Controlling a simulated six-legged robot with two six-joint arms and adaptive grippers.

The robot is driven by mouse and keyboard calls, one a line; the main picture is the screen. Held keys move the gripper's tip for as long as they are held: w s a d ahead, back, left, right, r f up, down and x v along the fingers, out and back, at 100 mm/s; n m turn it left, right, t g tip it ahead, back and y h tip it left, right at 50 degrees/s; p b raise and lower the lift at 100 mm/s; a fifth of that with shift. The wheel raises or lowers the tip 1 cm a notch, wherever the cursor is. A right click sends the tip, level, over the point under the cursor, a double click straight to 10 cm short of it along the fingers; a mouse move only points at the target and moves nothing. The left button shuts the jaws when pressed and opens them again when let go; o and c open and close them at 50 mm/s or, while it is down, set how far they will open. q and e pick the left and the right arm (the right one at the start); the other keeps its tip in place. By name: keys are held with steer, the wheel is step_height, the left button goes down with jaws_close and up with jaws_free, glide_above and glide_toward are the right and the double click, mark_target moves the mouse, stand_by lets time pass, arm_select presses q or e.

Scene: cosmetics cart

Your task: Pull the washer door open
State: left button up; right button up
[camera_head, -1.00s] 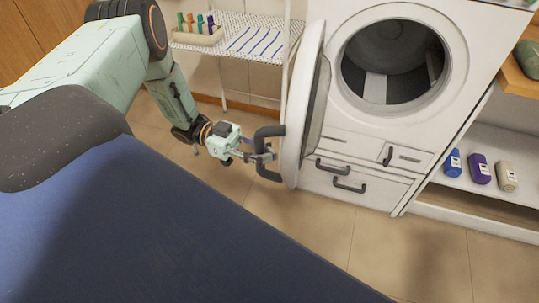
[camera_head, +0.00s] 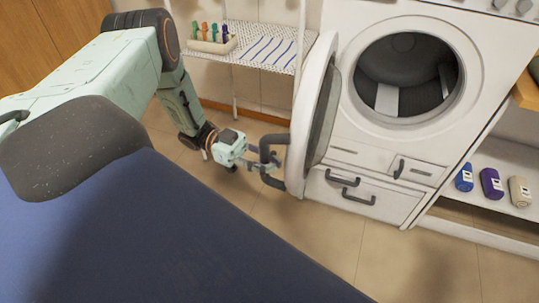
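The white washer door (camera_head: 296,160) stands swung wide open at the left of the washer (camera_head: 362,135), seen nearly edge-on. Its dark handle (camera_head: 271,142) sticks out to the left from the door's outer face. My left gripper (camera_head: 266,166) is at this handle, with its fingers reaching around or past the upright bar. The fingers and bar overlap in the picture, so I cannot tell whether they are clamped on it. The round drum opening (camera_head: 407,68) is uncovered, dark and empty-looking. My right gripper is not in view.
A wire rack (camera_head: 262,42) with a holder of coloured items (camera_head: 212,46) stands behind my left arm. A white shelf (camera_head: 505,158) at right carries blue, purple and beige bottles (camera_head: 491,184). Tiled floor (camera_head: 320,235) is clear before the washer.

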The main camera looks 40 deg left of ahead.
arm_select(q)
steer(key=o, duration=0.5)
steer(key=shift+a, duration=0.1)
steer(key=a, duration=0.4)
steer(key=s+a, duration=0.1)
steer(key=a, duration=0.2)
steer(key=s+a, duration=0.1)
steer(key=a, duration=0.3)
steer(key=shift+a, duration=0.35)
steer(key=shift+w, duration=0.1)
